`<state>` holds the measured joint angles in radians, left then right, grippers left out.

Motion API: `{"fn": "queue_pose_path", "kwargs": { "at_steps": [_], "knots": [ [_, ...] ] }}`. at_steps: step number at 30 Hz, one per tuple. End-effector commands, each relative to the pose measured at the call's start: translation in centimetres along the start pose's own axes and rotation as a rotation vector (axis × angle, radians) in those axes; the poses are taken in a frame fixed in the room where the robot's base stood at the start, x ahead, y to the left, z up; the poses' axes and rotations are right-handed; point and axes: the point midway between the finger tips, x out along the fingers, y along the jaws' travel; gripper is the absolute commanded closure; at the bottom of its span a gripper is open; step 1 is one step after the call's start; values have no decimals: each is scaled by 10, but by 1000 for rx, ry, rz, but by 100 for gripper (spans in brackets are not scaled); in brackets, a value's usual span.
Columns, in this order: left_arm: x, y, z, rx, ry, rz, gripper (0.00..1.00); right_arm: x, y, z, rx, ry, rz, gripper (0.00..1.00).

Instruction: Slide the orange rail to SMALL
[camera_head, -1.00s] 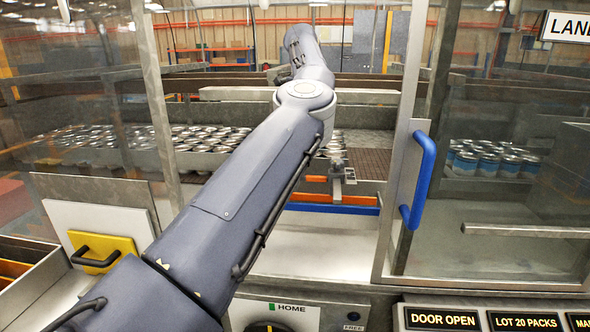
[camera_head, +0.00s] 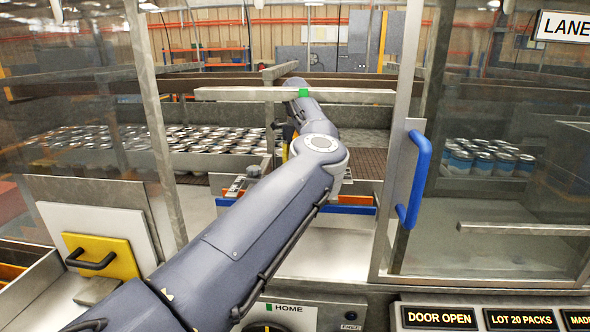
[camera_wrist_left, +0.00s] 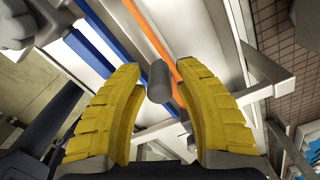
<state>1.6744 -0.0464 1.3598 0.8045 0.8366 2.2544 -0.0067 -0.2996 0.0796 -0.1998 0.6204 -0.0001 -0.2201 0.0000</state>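The orange rail (camera_head: 352,200) runs across the back of the open bay, just above a blue rail (camera_head: 350,211); my left arm covers part of both. In the left wrist view the orange rail (camera_wrist_left: 152,38) and blue rail (camera_wrist_left: 102,35) run diagonally beyond my left gripper (camera_wrist_left: 159,72). Its yellow fingers are open, with a grey cylindrical knob (camera_wrist_left: 159,82) showing between the tips beside the orange rail. I cannot tell whether the fingers touch it. In the head view this gripper is mostly hidden behind the arm. No SMALL mark is readable. My right gripper is not in view.
A grey crossbar (camera_head: 225,94) with a green mark (camera_head: 303,93) spans above the bay. A door with a blue handle (camera_head: 414,180) stands at right, and a yellow plate with a black handle (camera_head: 100,255) at left. Cans (camera_head: 160,140) fill the table behind.

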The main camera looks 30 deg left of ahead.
Motion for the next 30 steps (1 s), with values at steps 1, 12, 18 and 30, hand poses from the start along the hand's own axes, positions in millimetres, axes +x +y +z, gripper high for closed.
{"fn": "queue_pose_path", "kwargs": {
  "at_steps": [1,12,18,30],
  "knots": [
    [2,0,0,0,0,0,68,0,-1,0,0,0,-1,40],
    [3,0,0,0,0,1,68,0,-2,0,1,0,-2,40],
    [3,0,0,0,0,1,91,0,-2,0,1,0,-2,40],
    [3,0,-1,0,0,0,100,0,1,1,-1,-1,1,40]
  ]
}}
